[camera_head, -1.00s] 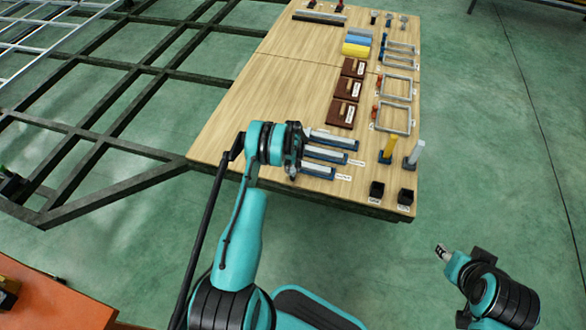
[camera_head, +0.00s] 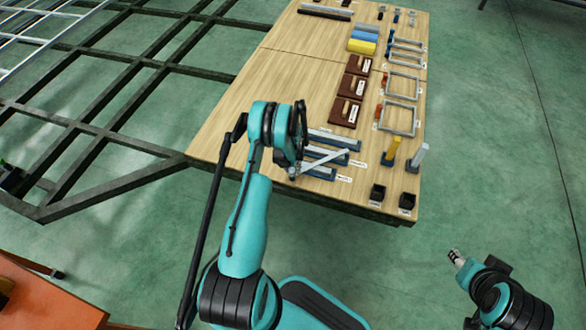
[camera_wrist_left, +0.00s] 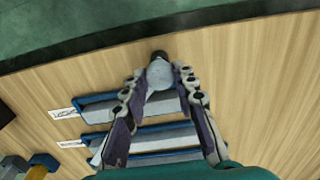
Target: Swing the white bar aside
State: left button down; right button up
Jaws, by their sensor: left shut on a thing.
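Three blue holders with pale bars lie side by side near the table's front edge. The white bar (camera_head: 330,160) of the nearest holder (camera_head: 322,174) is turned at a slant, its far end pointing toward the back right across the middle holder. My left gripper (camera_head: 295,170) is shut on the near left end of this white bar. In the left wrist view, the fingers (camera_wrist_left: 160,88) close around the pale end, and the holders show beneath them. My right gripper (camera_head: 457,257) hangs off the table at the lower right, too small to tell its opening.
Two small black boxes (camera_head: 378,191) stand at the front right corner, with yellow and grey upright blocks behind. Brown blocks (camera_head: 345,111) and grey frames (camera_head: 397,118) lie further back. The table's left side (camera_head: 260,100) is bare. A dark metal chassis (camera_head: 90,140) lies to the left.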

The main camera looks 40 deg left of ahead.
pick_arm(q)
jog(key=m, duration=0.4)
jog(key=shift+m, duration=2.5)
jog(key=c, duration=1.2)
grip_release()
notch_tip(320, 180, up, 12)
jog(key=shift+r, duration=0.1)
